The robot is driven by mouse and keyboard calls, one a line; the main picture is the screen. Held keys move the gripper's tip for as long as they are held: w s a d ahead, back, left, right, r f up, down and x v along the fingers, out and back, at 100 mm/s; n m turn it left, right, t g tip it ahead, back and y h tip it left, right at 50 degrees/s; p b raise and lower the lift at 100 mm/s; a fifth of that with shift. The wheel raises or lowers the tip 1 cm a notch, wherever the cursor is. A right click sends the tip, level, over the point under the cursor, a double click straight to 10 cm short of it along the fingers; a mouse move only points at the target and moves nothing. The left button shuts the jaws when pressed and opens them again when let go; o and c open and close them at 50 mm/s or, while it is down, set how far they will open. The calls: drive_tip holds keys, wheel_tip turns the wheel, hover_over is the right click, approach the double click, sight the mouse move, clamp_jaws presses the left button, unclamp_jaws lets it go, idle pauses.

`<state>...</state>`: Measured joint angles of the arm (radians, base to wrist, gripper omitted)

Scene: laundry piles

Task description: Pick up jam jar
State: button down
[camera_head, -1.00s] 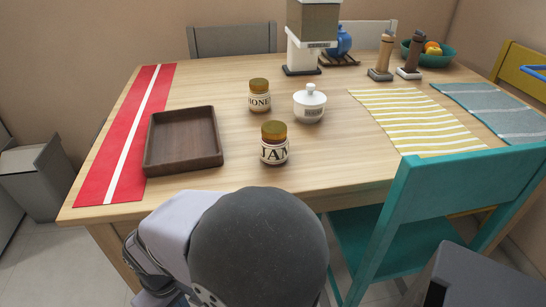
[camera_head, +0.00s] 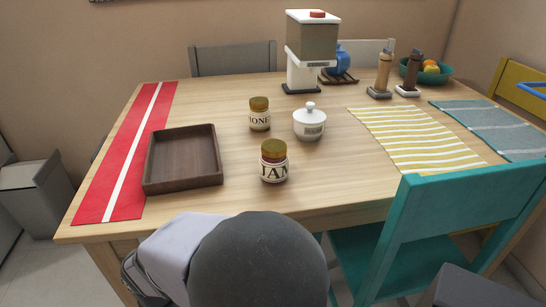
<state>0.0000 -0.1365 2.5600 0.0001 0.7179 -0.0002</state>
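The jam jar (camera_head: 273,162) stands upright on the wooden table, near its front edge. It has a gold lid, dark red contents and a white label reading "JAM". A similar honey jar (camera_head: 260,114) with a gold lid stands behind it, a little to the left. My arm shows at the bottom of the view, in front of the table, as a dark rounded part and a pale link. My gripper's fingers are not in view. Nothing touches the jam jar.
A dark wooden tray (camera_head: 183,184) lies left of the jar, beside a red runner (camera_head: 100,193). A white lidded sugar bowl (camera_head: 309,124) stands close behind right. A dispenser (camera_head: 311,55), two mills and a fruit bowl (camera_head: 430,74) stand farther back. A teal chair (camera_head: 455,205) is at front right.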

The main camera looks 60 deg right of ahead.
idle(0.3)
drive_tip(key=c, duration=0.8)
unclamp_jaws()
